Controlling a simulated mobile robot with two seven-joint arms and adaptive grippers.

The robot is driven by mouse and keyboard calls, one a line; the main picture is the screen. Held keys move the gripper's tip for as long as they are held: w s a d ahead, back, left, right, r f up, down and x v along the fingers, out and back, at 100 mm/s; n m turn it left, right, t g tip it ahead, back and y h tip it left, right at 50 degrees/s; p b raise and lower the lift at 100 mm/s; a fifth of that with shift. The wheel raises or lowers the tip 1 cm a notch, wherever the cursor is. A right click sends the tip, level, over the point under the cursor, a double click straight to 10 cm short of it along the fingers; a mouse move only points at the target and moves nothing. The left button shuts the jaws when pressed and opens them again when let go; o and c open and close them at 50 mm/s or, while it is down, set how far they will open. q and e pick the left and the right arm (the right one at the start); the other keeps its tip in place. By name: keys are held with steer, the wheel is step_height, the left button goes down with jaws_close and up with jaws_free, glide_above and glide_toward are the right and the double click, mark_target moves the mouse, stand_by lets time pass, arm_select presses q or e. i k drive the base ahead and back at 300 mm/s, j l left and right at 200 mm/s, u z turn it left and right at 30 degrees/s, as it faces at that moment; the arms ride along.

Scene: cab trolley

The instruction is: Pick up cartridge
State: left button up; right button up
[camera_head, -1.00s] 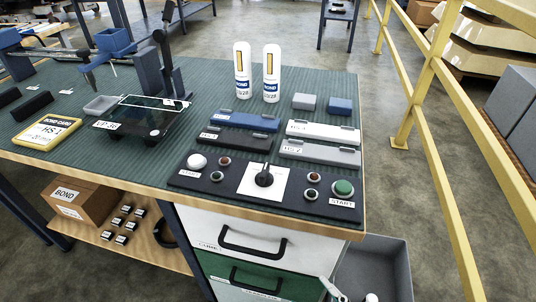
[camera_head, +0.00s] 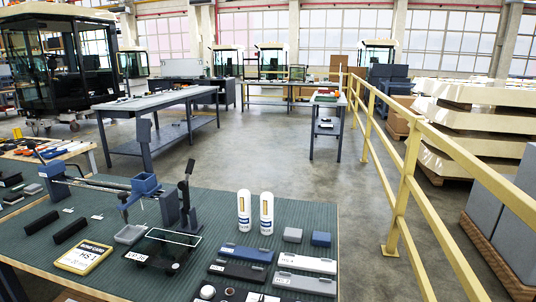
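Two white cartridges with blue labels and yellow strips stand upright side by side on the green ribbed mat of the bench. The left cartridge (camera_head: 244,214) and the right cartridge (camera_head: 266,214) are a small gap apart, near the back edge of the bench (camera_head: 318,212). Nothing touches them from what I see. Neither of my grippers is in view.
A dark upright stand (camera_head: 185,205) is left of the cartridges. A yellow railing (camera_head: 400,200) runs along the right. Open floor lies behind the bench.

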mark_target(243, 195)
steer(key=i+j+z, duration=0.15)
steer(key=j, duration=0.25)
steer(key=j+z, duration=0.15)
steer(key=j, duration=0.25)
steer(key=i+j+z, duration=0.15)
steer(key=j, duration=0.3)
